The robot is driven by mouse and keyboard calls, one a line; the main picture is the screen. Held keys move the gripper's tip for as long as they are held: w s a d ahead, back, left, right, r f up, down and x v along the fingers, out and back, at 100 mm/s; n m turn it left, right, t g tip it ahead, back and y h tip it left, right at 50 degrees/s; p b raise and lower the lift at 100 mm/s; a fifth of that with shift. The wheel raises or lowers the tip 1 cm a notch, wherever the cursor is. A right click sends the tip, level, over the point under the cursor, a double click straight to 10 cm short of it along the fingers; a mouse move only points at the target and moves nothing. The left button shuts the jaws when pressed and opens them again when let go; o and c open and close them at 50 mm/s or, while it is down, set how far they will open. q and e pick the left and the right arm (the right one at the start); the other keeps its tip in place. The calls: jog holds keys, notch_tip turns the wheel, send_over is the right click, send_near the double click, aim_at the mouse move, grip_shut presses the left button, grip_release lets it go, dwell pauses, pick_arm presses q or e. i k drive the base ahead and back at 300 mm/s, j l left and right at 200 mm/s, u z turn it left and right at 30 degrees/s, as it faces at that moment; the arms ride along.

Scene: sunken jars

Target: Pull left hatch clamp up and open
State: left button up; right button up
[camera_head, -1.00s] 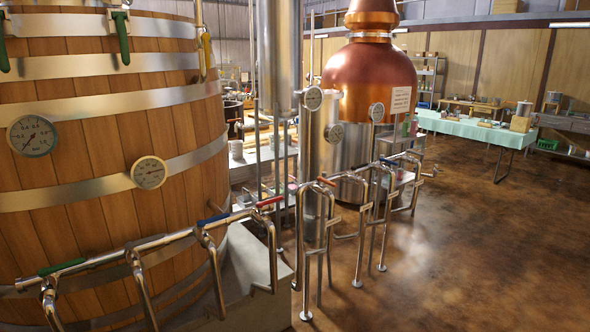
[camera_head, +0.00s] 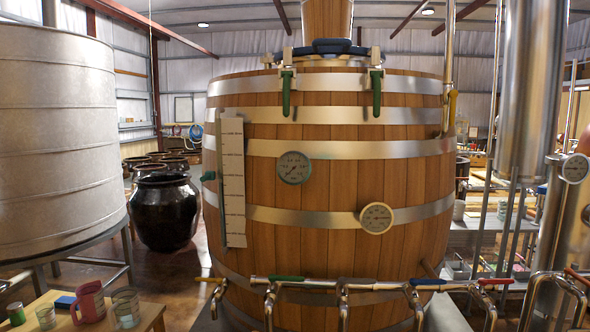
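A large wooden vat (camera_head: 330,185) with metal bands stands in the middle of the head view. On its top front rim the left hatch clamp (camera_head: 286,93) hangs with its green handle pointing down. The right hatch clamp (camera_head: 376,92) has a like green handle, also down. Between and behind them a dark blue handle (camera_head: 332,46) lies at the vat's top; the hatch itself is mostly hidden at this low angle. Neither of my grippers is in view.
A pipe rail (camera_head: 330,284) with coloured valve handles crosses low before the vat. A grey tank (camera_head: 55,140) and a wooden table (camera_head: 150,318) with mugs stand at left. A dark jar (camera_head: 165,212) stands behind. Steel columns (camera_head: 530,80) rise at right.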

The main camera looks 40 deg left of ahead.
aim_at(286, 76)
jog(key=u, duration=1.4)
